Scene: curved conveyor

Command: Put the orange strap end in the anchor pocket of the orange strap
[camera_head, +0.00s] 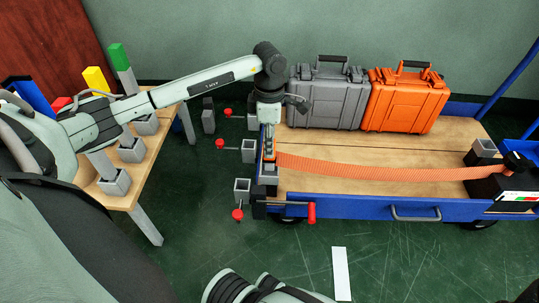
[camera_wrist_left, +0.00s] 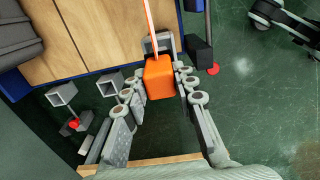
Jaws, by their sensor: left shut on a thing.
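My left gripper (camera_head: 268,155) is over the cart's left edge, pointing down. In the left wrist view its fingers (camera_wrist_left: 160,84) are shut on the orange strap end (camera_wrist_left: 158,78), a block at the end of the orange strap (camera_head: 390,169). The strap runs across the cart to a black box (camera_head: 500,187) at its right end. A grey square pocket (camera_wrist_left: 158,42) is just beyond the block in the left wrist view, with the strap passing over it. It shows beneath the gripper in the head view (camera_head: 268,178). The strap end appears outside the pocket. My right gripper is not seen.
Grey (camera_head: 328,95) and orange (camera_head: 405,100) cases stand at the back of the blue-edged cart (camera_head: 350,206). Other grey pockets (camera_head: 249,151) with red knobs stick out at its left. A wooden table (camera_head: 130,190) with coloured blocks stands left. A red handle (camera_head: 311,212) projects from the front.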

